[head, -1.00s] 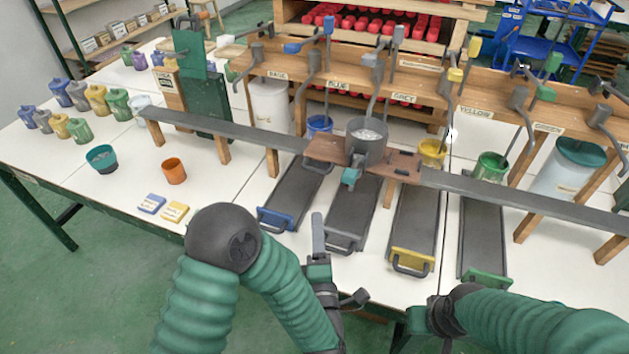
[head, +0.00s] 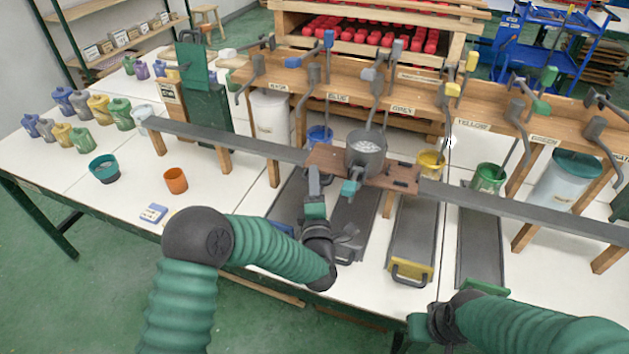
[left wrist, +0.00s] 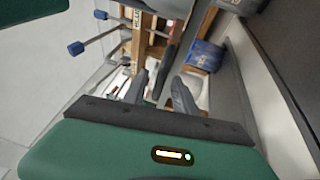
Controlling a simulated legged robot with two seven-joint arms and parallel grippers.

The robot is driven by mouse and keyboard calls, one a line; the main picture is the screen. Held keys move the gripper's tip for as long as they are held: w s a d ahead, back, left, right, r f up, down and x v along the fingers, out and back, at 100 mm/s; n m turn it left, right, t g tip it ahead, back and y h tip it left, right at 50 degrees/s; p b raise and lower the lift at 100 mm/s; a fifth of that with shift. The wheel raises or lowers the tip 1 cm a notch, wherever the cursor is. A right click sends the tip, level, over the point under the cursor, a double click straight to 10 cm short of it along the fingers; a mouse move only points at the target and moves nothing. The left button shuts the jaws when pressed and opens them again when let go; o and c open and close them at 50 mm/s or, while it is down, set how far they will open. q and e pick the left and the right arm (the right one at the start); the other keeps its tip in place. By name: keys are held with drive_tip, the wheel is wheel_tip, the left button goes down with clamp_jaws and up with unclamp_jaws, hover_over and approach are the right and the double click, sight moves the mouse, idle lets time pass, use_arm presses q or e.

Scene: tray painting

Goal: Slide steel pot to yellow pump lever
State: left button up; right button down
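The steel pot (head: 366,152), with pale contents, sits upright on a brown wooden board (head: 325,155) across the long grey rail. A teal handle (head: 350,187) projects at its front. A yellow-tipped pump lever (head: 453,90) hangs to the right of the pot, near the YELLOW label (head: 473,124). My left gripper (head: 314,180) is at the board's front edge, left of the teal handle and apart from it. In the left wrist view its fingers (left wrist: 161,90) are spread and empty. My right gripper (head: 425,325) is low at the front right; its fingers are unclear.
The grey rail (head: 500,202) runs on to the right. Below it lie dark trays, including one with a yellow front (head: 409,272). Blue (head: 320,137), yellow (head: 430,163) and green (head: 488,177) buckets stand behind the rail. An orange cup (head: 176,180) stands at left.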

use_arm(q)
clamp_jaws()
drive_tip(key=shift+s+f, duration=0.1)
drive_tip(key=shift+f, duration=0.1)
idle(1.1)
